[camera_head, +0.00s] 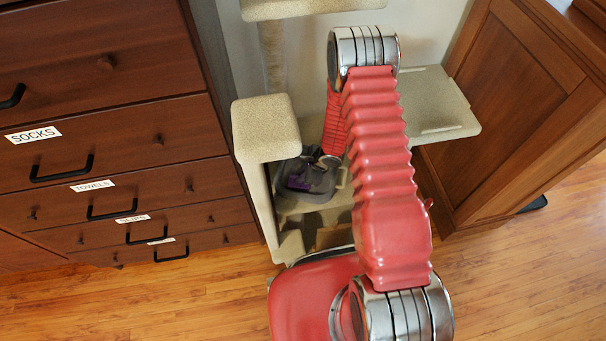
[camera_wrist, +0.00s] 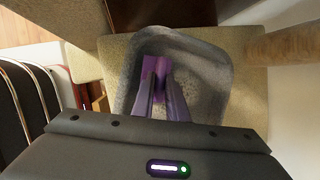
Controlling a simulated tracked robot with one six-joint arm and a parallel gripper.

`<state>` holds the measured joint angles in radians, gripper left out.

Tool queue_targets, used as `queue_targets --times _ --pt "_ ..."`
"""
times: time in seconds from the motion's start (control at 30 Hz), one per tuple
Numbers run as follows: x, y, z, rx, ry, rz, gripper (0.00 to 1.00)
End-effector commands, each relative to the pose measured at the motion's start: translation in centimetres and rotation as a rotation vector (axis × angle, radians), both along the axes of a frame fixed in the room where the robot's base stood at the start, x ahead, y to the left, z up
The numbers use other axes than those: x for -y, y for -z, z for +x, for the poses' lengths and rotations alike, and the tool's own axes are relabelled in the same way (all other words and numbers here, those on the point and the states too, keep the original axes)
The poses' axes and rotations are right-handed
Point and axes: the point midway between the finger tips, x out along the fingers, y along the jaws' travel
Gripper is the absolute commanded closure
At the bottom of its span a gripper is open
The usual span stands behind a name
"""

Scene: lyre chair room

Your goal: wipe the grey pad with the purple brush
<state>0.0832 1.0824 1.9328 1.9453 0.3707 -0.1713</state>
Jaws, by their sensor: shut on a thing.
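The grey pad (camera_head: 321,184) lies on a beige shelf of a carpeted stand. In the wrist view the pad (camera_wrist: 208,72) is speckled, with a raised, rounded rim. The purple brush (camera_wrist: 154,68) is between the fingers of my gripper (camera_wrist: 160,98), which is shut on it, over the left-middle part of the pad. In the head view the brush (camera_head: 298,182) shows as a small purple patch over the pad, below my dark gripper (camera_head: 318,160). The fingers hide part of the brush. I cannot tell whether the brush touches the pad.
The beige stand (camera_head: 265,115) has posts and platforms close around my arm, with another platform (camera_head: 437,105) to the right. A brown drawer cabinet (camera_head: 110,130) with labels stands at left. A wooden cabinet (camera_head: 520,90) stands at right. The wooden floor (camera_head: 525,270) is clear at lower right.

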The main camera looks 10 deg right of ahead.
Motion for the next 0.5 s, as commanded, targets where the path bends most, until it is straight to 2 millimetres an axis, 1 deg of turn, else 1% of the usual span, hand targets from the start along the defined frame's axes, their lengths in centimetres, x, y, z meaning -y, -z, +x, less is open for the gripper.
queue_targets --times 0.03,0.33,0.5 --pt "0.1 0.3 -0.6 -0.01 -0.001 -0.003 1.0" --pt "1.8 0.1 -1.0 -0.007 0.002 -0.004 1.0" --pt "2.1 -0.1 -1.0 -0.004 0.001 -0.003 1.0"
